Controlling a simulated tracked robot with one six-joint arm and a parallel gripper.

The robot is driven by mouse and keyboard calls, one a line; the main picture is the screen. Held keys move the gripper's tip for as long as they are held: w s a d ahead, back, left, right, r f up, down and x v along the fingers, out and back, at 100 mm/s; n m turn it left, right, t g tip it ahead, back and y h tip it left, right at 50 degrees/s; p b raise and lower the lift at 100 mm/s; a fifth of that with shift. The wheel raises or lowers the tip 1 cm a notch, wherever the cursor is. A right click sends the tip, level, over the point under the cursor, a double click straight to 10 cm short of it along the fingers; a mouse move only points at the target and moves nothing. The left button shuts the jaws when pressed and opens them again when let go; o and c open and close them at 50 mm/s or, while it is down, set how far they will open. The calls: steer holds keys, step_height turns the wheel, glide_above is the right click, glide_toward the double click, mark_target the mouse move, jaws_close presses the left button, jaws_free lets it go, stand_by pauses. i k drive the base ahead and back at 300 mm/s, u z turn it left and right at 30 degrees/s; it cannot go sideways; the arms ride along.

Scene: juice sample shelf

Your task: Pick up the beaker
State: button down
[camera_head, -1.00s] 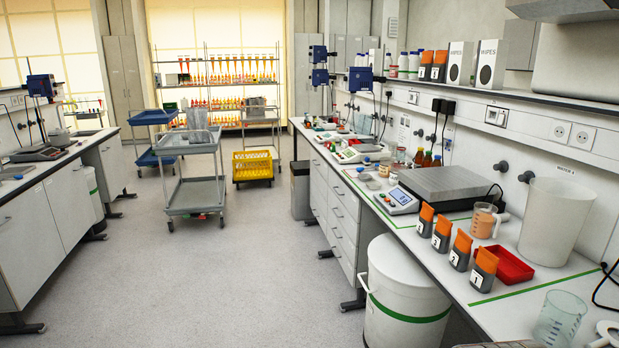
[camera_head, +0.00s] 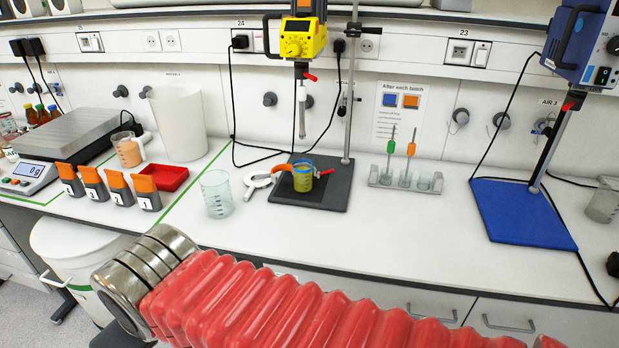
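A clear, empty-looking beaker (camera_head: 217,195) with graduation marks stands upright on the white bench, left of the stirrer stand. A second beaker (camera_head: 303,181), holding something yellow-green, stands on the dark stand plate (camera_head: 327,195) below the yellow stirrer (camera_head: 303,40), with an orange and blue clamp around it. A third, greyish beaker (camera_head: 602,206) is at the far right. The frame does not show which one is meant. My red ribbed arm with a metal-ringed section crosses the foreground. My gripper is not in view.
Orange-topped numbered blocks (camera_head: 118,189), a red tray (camera_head: 167,178), a jug of orange liquid (camera_head: 128,152) and a white bucket (camera_head: 180,122) stand left. A tube rack (camera_head: 405,181) and blue stand base (camera_head: 521,214) stand right. The front bench middle is clear.

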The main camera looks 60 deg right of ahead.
mark_target(303, 175)
steer(key=z, duration=1.95)
